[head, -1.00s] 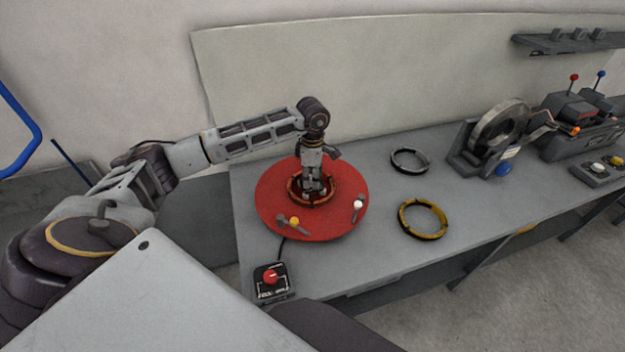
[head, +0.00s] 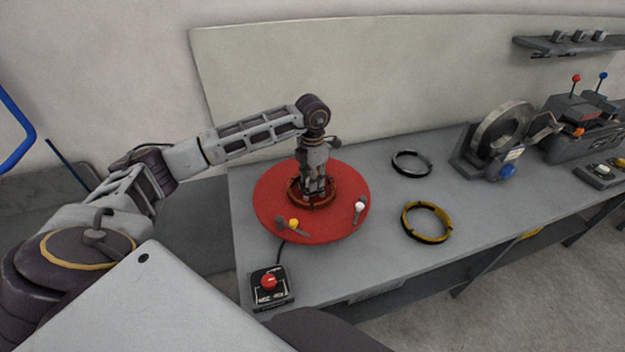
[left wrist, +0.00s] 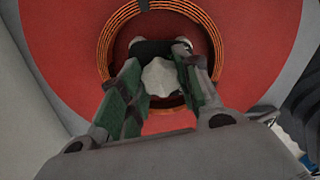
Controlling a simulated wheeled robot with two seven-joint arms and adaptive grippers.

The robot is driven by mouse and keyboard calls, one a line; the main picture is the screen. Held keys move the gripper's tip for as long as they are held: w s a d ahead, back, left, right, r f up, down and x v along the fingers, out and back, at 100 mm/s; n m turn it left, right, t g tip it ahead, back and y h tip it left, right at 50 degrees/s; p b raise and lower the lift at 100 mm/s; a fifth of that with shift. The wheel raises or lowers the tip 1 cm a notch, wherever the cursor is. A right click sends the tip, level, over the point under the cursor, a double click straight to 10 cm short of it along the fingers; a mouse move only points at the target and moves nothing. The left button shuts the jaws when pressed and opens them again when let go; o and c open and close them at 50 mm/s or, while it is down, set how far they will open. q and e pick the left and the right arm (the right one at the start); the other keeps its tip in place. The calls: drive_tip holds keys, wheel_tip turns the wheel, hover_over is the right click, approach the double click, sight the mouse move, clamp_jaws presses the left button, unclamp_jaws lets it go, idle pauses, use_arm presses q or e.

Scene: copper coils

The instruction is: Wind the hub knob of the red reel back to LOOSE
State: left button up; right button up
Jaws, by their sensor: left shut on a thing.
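The red reel (head: 285,226) lies flat on the left end of the grey bench, with a copper coil (head: 297,204) around its centre. In the left wrist view the red disc (left wrist: 70,45) and the coil (left wrist: 112,30) surround the hub. My left gripper (head: 314,198) points down at the reel's centre. In the left wrist view its fingers (left wrist: 160,80) are shut on a pale, faceted hub knob (left wrist: 160,76). The fingers hide the knob in the head view, and any LOOSE marking cannot be read. My right gripper is not in view.
A yellow-knobbed lever (head: 293,224) and a white-knobbed one (head: 359,208) sit on the reel. A red-button box (head: 270,287) stands in front.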

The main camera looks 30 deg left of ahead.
use_arm(q)
drive_tip(key=n, duration=0.2)
drive_tip(key=shift+n, duration=0.3)
drive_tip(key=shift+n+b, duration=0.3)
drive_tip(key=shift+n, duration=0.2)
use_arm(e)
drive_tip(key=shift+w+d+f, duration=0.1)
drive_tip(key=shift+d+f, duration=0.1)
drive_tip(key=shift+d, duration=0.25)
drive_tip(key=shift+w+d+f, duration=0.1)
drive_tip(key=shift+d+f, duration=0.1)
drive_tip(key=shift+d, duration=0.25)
